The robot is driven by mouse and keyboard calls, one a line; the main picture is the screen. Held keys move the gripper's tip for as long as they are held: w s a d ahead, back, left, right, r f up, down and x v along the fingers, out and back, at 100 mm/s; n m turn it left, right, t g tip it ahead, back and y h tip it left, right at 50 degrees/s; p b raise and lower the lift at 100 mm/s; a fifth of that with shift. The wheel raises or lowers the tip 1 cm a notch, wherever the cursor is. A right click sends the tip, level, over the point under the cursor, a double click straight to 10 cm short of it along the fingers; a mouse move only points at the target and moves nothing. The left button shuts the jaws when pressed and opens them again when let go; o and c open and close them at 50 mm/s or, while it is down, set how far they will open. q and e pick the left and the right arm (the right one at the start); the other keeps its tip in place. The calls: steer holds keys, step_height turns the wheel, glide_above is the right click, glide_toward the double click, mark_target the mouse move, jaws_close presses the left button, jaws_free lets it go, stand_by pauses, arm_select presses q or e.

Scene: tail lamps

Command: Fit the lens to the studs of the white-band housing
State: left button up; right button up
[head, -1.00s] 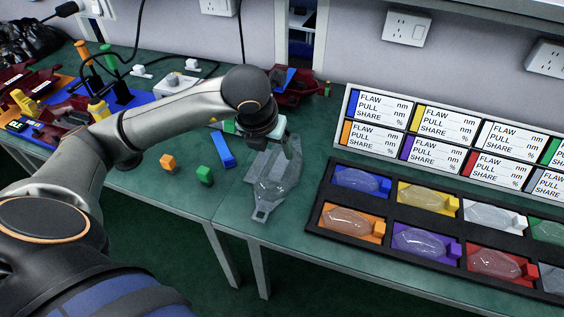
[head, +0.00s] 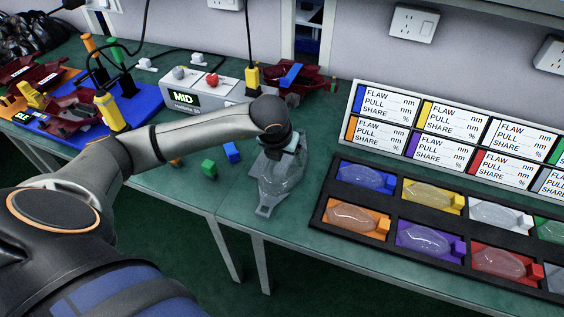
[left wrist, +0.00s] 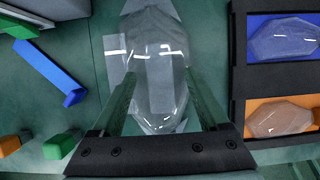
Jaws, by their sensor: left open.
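A clear lens (head: 280,182) lies on the green bench under my left gripper (head: 286,148), with a grey tabbed piece (head: 264,211) at its near end. In the left wrist view the clear lens (left wrist: 155,65) lies between the two fingers of my left gripper (left wrist: 158,88). The fingers are open, one on each side of its lower part; contact cannot be told. A dark red housing (head: 30,70) with a pale strip lies at the far left; whether this is the white-band one is unclear. Studs are too small to see. My right gripper is out of view.
A black tray (head: 330,200) of lenses in coloured wells stands at right, before a label board (head: 350,97). A blue fixture (head: 145,98) holds a red housing (head: 75,117). Another red housing (head: 318,82) lies at the back. A tester box (head: 215,95) and small blocks (head: 209,168) stand nearby.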

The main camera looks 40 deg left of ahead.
arm_select(q)
steer(key=shift+c, duration=0.2)
jaws_close()
stand_by(0.3)
